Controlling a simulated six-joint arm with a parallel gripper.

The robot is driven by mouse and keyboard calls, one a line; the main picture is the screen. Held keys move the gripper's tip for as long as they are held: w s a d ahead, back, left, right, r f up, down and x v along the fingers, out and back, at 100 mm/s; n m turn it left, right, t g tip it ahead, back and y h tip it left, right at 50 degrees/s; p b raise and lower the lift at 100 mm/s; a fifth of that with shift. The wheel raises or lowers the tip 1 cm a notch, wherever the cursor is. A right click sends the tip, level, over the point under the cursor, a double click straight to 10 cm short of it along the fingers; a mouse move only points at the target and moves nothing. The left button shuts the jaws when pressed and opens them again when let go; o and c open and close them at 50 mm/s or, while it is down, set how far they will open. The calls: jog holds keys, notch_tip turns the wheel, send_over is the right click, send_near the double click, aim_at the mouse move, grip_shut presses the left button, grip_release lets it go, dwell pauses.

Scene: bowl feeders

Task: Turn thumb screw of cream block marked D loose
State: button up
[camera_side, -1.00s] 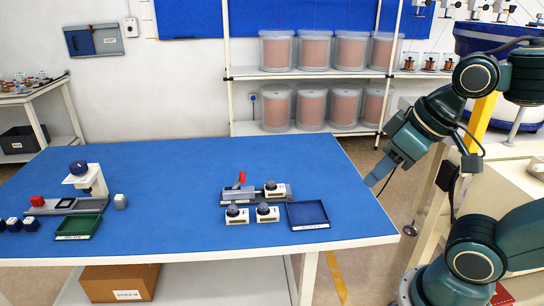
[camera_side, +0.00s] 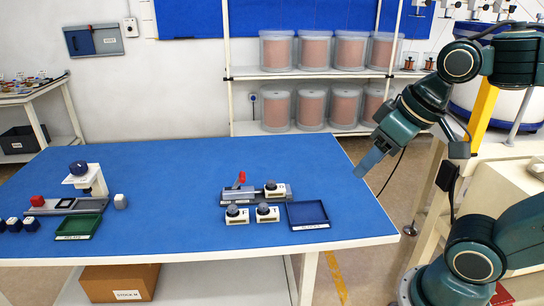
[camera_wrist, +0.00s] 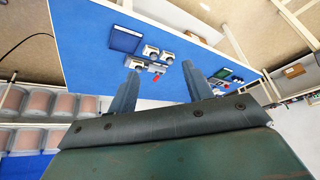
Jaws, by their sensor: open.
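Three cream blocks with dark round thumb screws are on the blue table. One cream block (camera_side: 277,192) sits at the right end of a grey fixture with a red handle (camera_side: 241,179). The left front block (camera_side: 238,219) and the right front block (camera_side: 268,217) stand in front of it. Their letters are too small to read, so I cannot tell which is D. The blocks also show in the wrist view, beyond my fingers. My gripper (camera_wrist: 163,85) is open and empty. In the side view my gripper (camera_side: 364,170) is over the table's right edge, apart from the blocks.
A dark blue tray (camera_side: 308,225) lies right of the blocks. At the left are a green tray (camera_side: 79,237), a grey and white stand (camera_side: 90,181) and several small blocks. The table between the two groups is clear.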

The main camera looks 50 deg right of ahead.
jog(key=w+d+r+m+g, duration=0.1)
jog(key=w+d+r+m, duration=0.15)
jog(key=w, duration=0.75)
jog(key=m+g, duration=0.4)
jog(key=m, duration=0.8)
send_over(271, 182)
notch_tip(271, 182, down, 18)
jog(key=shift+d+r, duration=0.1)
jog(key=shift+f, duration=6.9)
